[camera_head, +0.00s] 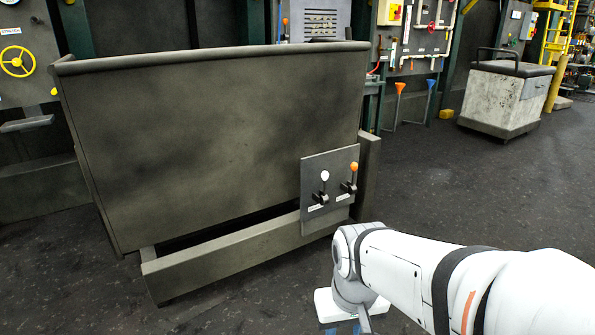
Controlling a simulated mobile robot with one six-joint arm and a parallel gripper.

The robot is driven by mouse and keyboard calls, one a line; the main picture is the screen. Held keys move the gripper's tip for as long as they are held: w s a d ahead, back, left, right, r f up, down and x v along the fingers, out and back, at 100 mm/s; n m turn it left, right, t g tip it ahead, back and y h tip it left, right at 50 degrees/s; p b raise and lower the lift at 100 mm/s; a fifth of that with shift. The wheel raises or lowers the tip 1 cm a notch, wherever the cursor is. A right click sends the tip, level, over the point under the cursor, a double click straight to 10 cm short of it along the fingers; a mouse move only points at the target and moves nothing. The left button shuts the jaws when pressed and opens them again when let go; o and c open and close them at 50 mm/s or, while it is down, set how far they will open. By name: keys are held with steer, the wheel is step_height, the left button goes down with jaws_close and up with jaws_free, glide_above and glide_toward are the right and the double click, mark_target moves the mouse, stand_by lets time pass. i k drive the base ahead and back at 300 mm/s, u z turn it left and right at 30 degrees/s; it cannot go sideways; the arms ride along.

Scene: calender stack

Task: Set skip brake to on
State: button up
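A large dark grey skip (215,140) stands on a low frame at the left and centre. A grey panel (315,172) on its front right corner carries two levers. The left lever has a white knob (324,175) and the right one has an orange knob (354,167); both knobs are up. Small white labels sit below them, too small to read, so I cannot tell which lever is the brake. My gripper (345,327) is at the bottom edge, below the panel and apart from it. Its fingers are mostly cut off, so its opening is unclear.
A light grey cart (505,95) with a dark top and handle stands at the back right. A yellow handwheel (17,61) is at the far left. Orange and blue funnel-topped stands (400,90) are behind. The dark floor (430,190) right of the skip is clear.

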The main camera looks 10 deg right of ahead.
mark_target(325, 175)
steer(key=u, duration=0.15)
steer(key=i, duration=0.9)
steer(key=z, duration=0.05)
